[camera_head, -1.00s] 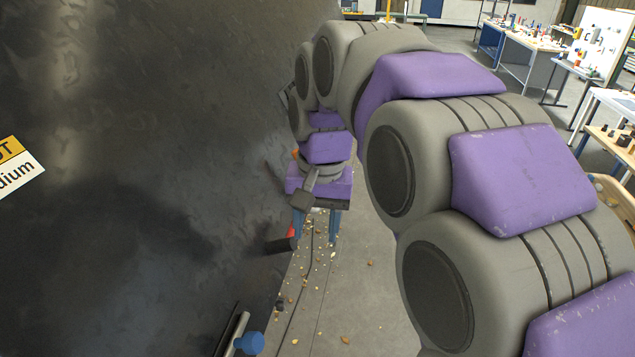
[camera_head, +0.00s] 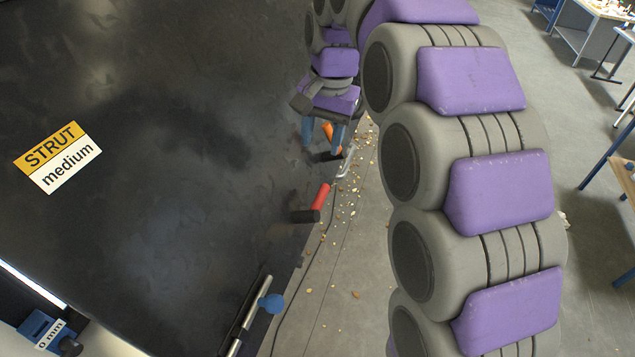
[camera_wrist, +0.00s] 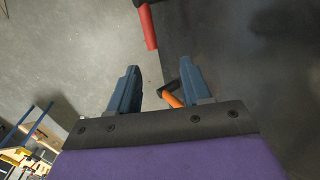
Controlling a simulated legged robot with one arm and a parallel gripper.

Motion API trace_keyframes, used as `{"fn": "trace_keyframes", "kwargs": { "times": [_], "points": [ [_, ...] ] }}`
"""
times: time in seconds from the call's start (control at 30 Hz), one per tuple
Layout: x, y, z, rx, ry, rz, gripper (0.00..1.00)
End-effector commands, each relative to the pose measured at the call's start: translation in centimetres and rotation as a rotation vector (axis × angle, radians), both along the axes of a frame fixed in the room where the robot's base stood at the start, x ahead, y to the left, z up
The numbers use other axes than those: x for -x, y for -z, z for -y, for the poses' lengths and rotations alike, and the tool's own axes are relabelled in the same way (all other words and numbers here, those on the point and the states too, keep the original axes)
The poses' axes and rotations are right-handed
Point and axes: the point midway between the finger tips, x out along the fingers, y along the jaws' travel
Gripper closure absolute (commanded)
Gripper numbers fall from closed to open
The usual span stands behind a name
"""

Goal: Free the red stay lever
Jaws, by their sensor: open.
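The red stay lever (camera_head: 321,197), a short red grip with a black end piece, sticks out at the edge of the dark panel (camera_head: 150,230). It also shows in the wrist view (camera_wrist: 147,27), at the top, beyond the fingertips and apart from them. My gripper (camera_head: 322,148) has two blue fingers, open and empty, above the red lever in the head picture. In the wrist view my gripper (camera_wrist: 158,76) has a clear gap between its fingers. An orange lever (camera_head: 332,134) with a black piece is close by the fingers, partly hidden; it appears beside the right finger in the wrist view (camera_wrist: 171,98).
A bent metal handle (camera_head: 346,162) is beside the orange lever. A metal rod with a blue knob (camera_head: 271,302) lies along the panel's lower edge. A STRUT medium label (camera_head: 58,157) is on the panel. Open floor with scattered chips (camera_head: 355,215) runs right of the panel edge.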

Motion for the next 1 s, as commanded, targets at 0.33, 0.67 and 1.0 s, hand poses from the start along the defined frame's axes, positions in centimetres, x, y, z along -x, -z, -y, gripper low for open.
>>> {"fn": "trace_keyframes", "kwargs": {
  "times": [0.33,0.67,1.0],
  "points": [
    [-0.1,4.6,1.1,-0.011,0.002,0.001,0.52],
    [-0.2,10.6,-1.2,0.004,0.001,-0.006,0.52],
    [-0.4,13.4,-0.4,-0.006,0.003,0.000,0.52]
  ]
}}
